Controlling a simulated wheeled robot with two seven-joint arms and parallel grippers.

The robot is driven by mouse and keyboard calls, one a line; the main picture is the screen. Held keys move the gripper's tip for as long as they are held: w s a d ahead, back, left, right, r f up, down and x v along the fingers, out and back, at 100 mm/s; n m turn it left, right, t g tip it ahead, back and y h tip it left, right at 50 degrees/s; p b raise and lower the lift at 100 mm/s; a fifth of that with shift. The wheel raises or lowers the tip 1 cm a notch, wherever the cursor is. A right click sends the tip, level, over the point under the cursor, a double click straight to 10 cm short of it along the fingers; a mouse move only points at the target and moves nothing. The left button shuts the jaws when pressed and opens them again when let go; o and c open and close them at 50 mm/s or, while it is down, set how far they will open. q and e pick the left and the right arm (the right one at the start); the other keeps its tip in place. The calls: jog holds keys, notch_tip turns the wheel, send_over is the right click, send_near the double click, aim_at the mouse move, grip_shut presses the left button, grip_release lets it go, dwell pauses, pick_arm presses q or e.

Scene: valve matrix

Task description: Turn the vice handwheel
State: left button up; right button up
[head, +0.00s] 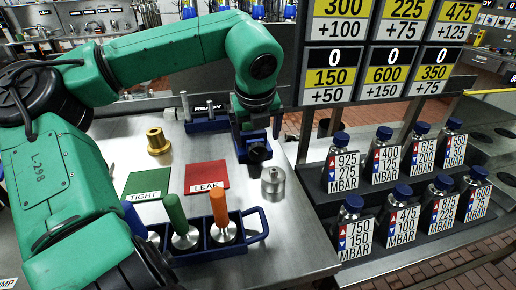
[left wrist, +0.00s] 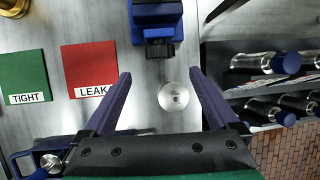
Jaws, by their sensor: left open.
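The blue vice (left wrist: 157,14) stands at the top centre of the left wrist view, with its dark handwheel (left wrist: 160,50) facing down the picture. In the head view the blue vice (head: 239,146) is partly hidden behind my left gripper and wrist. My left gripper (left wrist: 160,73) is open and empty. Its two purple fingers lie on either side of the handwheel's line, with the tips short of it in the picture; contact is not visible. A silver cylinder with a knob (left wrist: 173,97) appears between the fingers, on the table. It also shows in the head view (head: 273,185). My right gripper is not in view.
A green TIGHT card (head: 148,185) and a red LEAK card (head: 206,177) lie left of the vice. A blue rack (head: 250,238) with coloured-handled tools stands in front. A brass piece (head: 158,142) is behind. Labelled bottles (head: 341,160) fill shelves at right.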

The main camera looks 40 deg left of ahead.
aim_at(262, 149)
pick_arm(q)
jog(key=x, duration=0.7)
jog(key=shift+w+a, duration=0.25)
jog(key=shift+w+f, duration=0.15)
jog(key=shift+f, duration=0.4)
jog(key=c, duration=1.4)
jog(key=shift+a, duration=0.1)
jog(key=g+y+b, duration=0.2)
jog(key=g, duration=0.1)
jog(key=shift+w+f+m, duration=0.15)
jog(key=shift+w+m, duration=0.05)
jog(key=shift+m, duration=0.2)
jog(key=shift+g+y, duration=0.5)
jog(key=shift+g, duration=0.1)
jog(key=shift+w+m+g+y+b, duration=0.1)
jog(key=shift+m+g+y+b, duration=0.2)
jog(key=shift+g+y, duration=0.15)
